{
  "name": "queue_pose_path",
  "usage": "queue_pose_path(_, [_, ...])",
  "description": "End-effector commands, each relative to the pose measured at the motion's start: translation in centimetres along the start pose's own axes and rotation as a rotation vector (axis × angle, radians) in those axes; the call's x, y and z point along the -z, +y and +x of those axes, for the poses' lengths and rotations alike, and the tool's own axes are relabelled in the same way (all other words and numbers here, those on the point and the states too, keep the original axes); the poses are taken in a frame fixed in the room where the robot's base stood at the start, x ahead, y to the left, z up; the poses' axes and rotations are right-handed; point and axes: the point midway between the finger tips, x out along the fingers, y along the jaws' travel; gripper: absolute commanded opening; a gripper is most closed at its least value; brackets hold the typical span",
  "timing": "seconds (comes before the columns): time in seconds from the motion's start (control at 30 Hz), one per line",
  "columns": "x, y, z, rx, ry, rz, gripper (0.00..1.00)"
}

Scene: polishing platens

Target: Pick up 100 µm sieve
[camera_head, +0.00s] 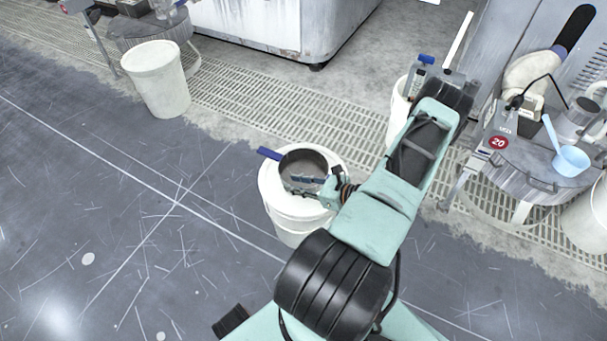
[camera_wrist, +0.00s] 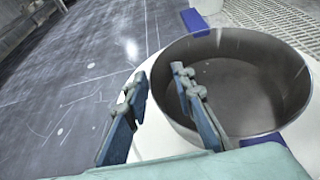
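A round metal sieve (camera_head: 303,160) with blue tabs sits on top of a white bucket (camera_head: 290,222). Its size marking cannot be read. In the wrist view the sieve (camera_wrist: 240,80) fills the right side, with one blue tab at its far edge and one at its near edge. My gripper (camera_head: 301,186) is at the sieve's near side in the head view. In the wrist view my gripper (camera_wrist: 158,76) is open, with the left finger outside the sieve wall and the right finger over the inside. The wall lies between them. I cannot tell whether either finger touches it.
Another white bucket (camera_head: 157,80) stands at the upper left. A round work stand (camera_head: 525,165) with a light blue scoop (camera_head: 566,152) is at the right. A floor grating (camera_head: 240,100) crosses behind. The dark floor (camera_head: 90,200) at the left is clear.

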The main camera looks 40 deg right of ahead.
Motion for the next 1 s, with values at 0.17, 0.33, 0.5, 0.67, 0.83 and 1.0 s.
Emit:
queue_pose_path(0.17, [0.03, -0.01, 1.20, 0.000, 0.001, 0.000, 0.24])
queue_pose_path(0.33, [0.00, -0.02, 1.13, 0.000, 0.001, 0.000, 0.19])
queue_pose_path(0.5, [0.01, -0.02, 1.12, 0.000, 0.001, 0.000, 0.00])
queue_pose_path(0.67, [0.01, -0.02, 1.11, 0.000, 0.001, 0.001, 0.00])
queue_pose_path(0.83, [-0.05, -0.04, 1.11, 0.001, 0.000, 0.000, 0.00])
queue_pose_path(1.0, [0.00, -0.01, 1.09, 0.000, 0.001, 0.002, 0.00])
